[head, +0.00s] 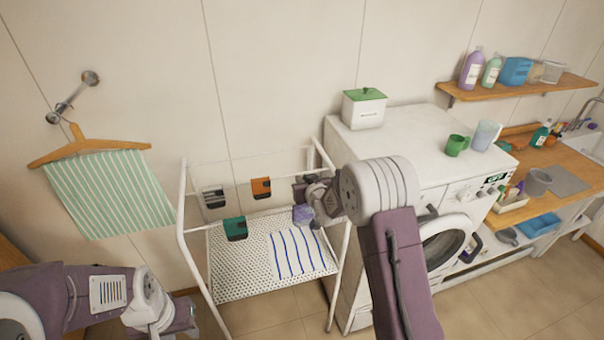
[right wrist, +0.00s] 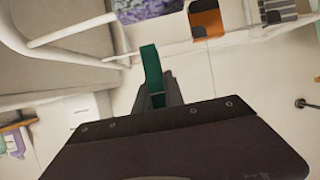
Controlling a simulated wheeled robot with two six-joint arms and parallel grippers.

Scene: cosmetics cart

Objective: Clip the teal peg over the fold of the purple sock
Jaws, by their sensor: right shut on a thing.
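The purple sock (head: 303,214) hangs over a front wire of the white drying rack, at its right end. Part of it shows at the top edge of the right wrist view (right wrist: 147,8). My right gripper (head: 304,190) is close to the sock, by the rack's right post. In the right wrist view it is shut on the teal peg (right wrist: 151,68), which points toward the rack and is apart from the sock there. I cannot make out the peg in the head view. My left arm is at the lower left; its fingers cannot be made out.
An orange cloth (head: 261,188), a grey striped cloth (head: 214,196) and a teal cloth (head: 235,228) hang on the rack wires (head: 183,200). A blue-striped towel (head: 300,254) lies on the perforated shelf. The washing machine (head: 420,150) stands close on the right.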

